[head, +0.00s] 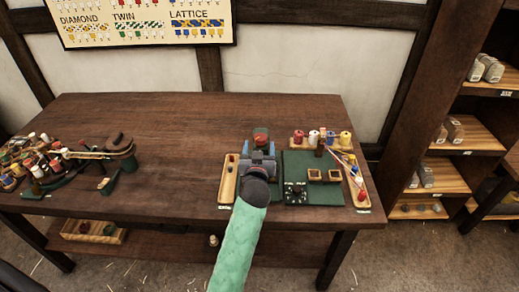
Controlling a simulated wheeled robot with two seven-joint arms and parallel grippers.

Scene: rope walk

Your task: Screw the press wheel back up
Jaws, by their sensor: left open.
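My left gripper (259,158) is over the front middle of the wooden table, at the end of my green-sleeved arm. It is grey-blue and open, with its fingers pointing away from me. Just beyond it shows a small round reddish-and-dark thing (261,135), which may be the press wheel; I cannot tell for sure. The gripper and wrist hide most of what is under and in front of it. I cannot tell whether the fingers touch it. My right gripper is not in view.
A green mat (296,162) with a black dial box (295,194) lies right of the gripper, with coloured spools (345,138) behind. A narrow wooden tray (228,183) is on the left. Clutter (35,165) covers the table's left end. The table's back middle is clear.

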